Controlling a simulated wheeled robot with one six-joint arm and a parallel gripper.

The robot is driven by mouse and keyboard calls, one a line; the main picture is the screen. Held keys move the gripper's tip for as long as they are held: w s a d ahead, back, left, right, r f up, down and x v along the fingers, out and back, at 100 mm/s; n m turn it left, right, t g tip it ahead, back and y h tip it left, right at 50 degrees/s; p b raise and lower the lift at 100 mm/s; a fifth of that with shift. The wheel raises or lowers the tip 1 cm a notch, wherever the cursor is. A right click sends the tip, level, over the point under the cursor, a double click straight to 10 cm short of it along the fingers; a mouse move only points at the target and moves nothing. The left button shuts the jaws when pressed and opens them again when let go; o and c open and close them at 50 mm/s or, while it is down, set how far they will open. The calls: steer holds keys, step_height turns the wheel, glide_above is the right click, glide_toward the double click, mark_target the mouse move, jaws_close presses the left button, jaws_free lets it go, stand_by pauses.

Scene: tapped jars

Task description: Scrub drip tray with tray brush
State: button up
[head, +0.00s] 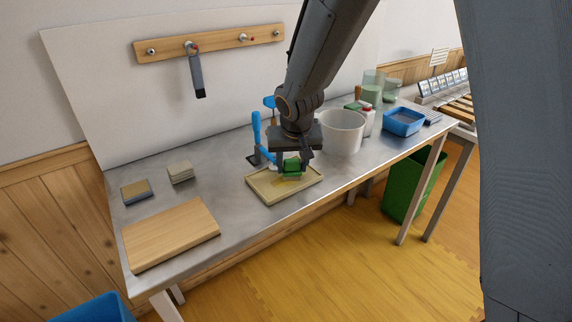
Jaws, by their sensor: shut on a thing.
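The drip tray (262,195) is a shallow beige tray lying flat on the metal table near its front edge. A yellowish patch shows on its floor. My gripper (292,160) points down over the tray and is shut on a green thing, which I take to be the tray brush (292,168). The brush is low over the tray's back half; I cannot tell whether its underside touches the floor of the tray. My gripper hides the brush's top and part of the tray's back rim.
Blue-handled tools (257,135) stand close behind the tray, left of my gripper. A white bucket (343,132) stands close on the right. A wooden board (170,235), a sponge (136,191) and a blue tub (403,122) are also on the table (225,220).

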steer(key=shift+w+d+p, duration=0.35)
steer(key=shift+w+d, duration=0.1)
steer(key=shift+d, duration=0.25)
steer(key=shift+w+d+p, duration=0.65)
steer(key=shift+d+p, duration=0.2)
steer(key=shift+d, duration=0.1)
steer(key=shift+w+d+p, duration=0.65)
steer(key=shift+d+p, duration=0.2)
steer(key=shift+d, duration=0.1)
steer(key=shift+s+a+f+b, duration=0.1)
steer(key=shift+s+a+b, duration=0.3)
steer(key=shift+a+b, duration=0.35)
steer(key=shift+s+a+b, duration=0.9)
steer(key=shift+a+b, duration=0.15)
steer(key=shift+a, duration=0.1)
steer(key=shift+s+a, duration=0.1)
